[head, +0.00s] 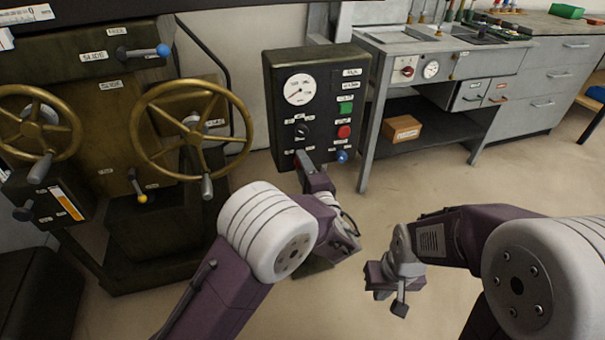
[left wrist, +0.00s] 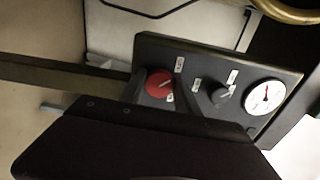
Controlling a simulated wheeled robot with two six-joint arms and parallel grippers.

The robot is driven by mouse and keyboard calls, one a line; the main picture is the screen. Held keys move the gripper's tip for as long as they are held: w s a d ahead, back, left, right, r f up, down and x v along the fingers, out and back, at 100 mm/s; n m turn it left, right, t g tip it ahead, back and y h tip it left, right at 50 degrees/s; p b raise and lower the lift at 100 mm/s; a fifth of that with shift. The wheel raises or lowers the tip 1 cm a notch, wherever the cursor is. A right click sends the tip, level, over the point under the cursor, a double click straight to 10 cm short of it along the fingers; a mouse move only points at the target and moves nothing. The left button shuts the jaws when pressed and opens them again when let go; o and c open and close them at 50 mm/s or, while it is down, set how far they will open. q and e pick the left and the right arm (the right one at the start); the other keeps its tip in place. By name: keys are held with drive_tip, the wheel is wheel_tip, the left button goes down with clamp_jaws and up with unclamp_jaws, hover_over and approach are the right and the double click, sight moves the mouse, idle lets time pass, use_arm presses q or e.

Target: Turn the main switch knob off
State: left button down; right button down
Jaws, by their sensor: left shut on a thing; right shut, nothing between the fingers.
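The dark control box (head: 277,100) stands in the upper middle of the head view. A red knob (left wrist: 158,84) sits low on its face, with a pale pointer mark and small labels beside it. It is mostly hidden behind my left gripper (head: 302,158) in the head view. My left gripper's fingers (left wrist: 160,92) are on both sides of the red knob in the left wrist view, shut on it. The label text is too small to read surely. My right gripper (head: 386,290) is shut and empty, low over the open floor, away from the box.
Brass handwheels (head: 247,118) stand left. A grey bench (head: 440,60) stands right. Floor between is clear.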

use_arm(q)
drive_tip(key=shift+f+n+b, duration=0.1)
drive_tip(key=shift+n+b, duration=0.2)
idle(0.4)
drive_tip(key=c, duration=0.9)
unclamp_jaws()
drive_tip(key=shift+s, duration=0.1)
drive_tip(key=b+v, duration=0.2)
drive_tip(key=v, duration=0.7)
